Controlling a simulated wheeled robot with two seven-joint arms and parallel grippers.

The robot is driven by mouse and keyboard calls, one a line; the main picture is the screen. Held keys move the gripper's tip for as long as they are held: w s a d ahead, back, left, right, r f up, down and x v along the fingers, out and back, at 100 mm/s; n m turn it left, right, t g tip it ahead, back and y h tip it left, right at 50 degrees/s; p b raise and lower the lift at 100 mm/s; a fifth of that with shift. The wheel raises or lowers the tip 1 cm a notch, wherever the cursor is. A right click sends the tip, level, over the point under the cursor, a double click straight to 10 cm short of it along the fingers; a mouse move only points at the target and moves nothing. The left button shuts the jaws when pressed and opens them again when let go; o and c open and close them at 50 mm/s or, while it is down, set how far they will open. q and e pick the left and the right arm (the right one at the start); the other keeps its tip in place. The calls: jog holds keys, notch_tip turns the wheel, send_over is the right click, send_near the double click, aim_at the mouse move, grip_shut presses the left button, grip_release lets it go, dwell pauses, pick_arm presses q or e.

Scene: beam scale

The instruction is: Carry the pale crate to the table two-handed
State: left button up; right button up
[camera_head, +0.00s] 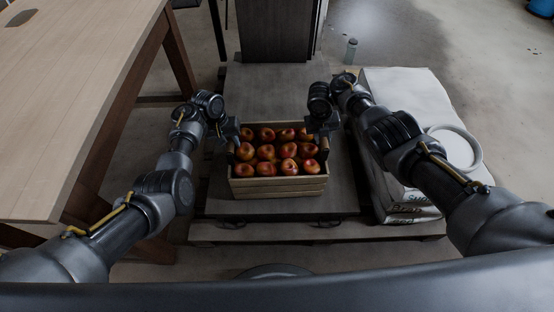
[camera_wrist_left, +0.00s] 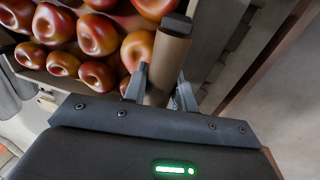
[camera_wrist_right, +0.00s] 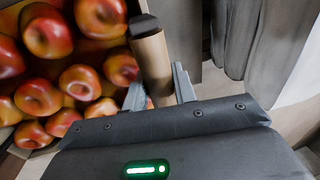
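The pale wooden crate (camera_head: 280,187) is full of red-yellow apples and sits level on a grey board on a low pallet. My left gripper (camera_head: 232,134) is at its left side; in the left wrist view its fingers (camera_wrist_left: 162,92) stand on either side of a brown, dark-capped handle (camera_wrist_left: 168,60). My right gripper (camera_head: 322,134) is at the right side; in the right wrist view its fingers (camera_wrist_right: 160,92) straddle the matching handle (camera_wrist_right: 151,62). Both look open, with small gaps beside the handles. The wooden table (camera_head: 70,90) stands at the left.
White sacks (camera_head: 400,90) with a white ring-shaped item (camera_head: 472,150) lie right of the crate, beneath my right arm. The pallet (camera_head: 300,231) edge is in front. The visible tabletop is mostly clear.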

pick_arm(q)
grip_shut()
dwell(0.8)
